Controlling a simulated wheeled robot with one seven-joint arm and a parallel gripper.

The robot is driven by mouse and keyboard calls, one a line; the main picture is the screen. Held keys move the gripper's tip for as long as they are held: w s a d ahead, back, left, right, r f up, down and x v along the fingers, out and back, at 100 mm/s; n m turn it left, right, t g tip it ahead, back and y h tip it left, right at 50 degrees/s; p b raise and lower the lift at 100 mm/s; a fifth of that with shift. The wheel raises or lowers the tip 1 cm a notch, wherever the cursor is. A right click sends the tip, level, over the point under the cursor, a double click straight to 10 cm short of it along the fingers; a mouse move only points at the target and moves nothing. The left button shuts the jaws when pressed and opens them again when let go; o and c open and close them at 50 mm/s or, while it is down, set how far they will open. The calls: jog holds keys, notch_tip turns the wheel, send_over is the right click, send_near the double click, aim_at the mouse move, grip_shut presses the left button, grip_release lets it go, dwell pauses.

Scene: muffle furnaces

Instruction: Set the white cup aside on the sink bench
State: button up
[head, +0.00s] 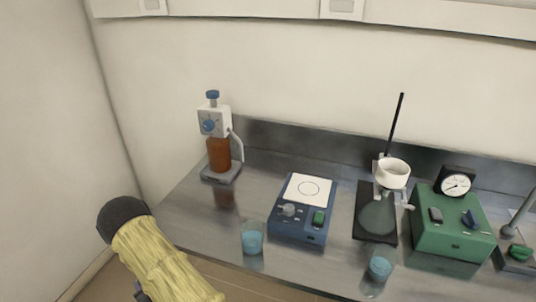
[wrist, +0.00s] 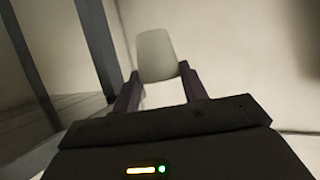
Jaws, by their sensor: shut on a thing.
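In the wrist view a pale white cup (wrist: 157,54) is held between the two dark fingers of my gripper (wrist: 159,75). The fingers are shut on its sides, near its lower end. The cup is slightly tilted in that picture, with a pale wall behind it. In the head view only my arm, in a yellow sleeve, shows at the lower left; my gripper and the held cup are out of that view. A steel bench (head: 184,212) runs along the wall in the head view. No sink basin shows, so I cannot tell whether this is the sink bench.
On the bench stand a bottle with a dispenser (head: 219,152), a blue hotplate (head: 285,226), two beakers of blue liquid (head: 252,240) (head: 380,268), a stand with a white bowl (head: 393,174) and a green gauge box (head: 452,238). The bench's left end has some bare steel.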

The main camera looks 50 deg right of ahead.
jog(key=shift+w+d, duration=0.2)
jog(key=shift+d, duration=0.05)
jog(key=shift+r, duration=0.1)
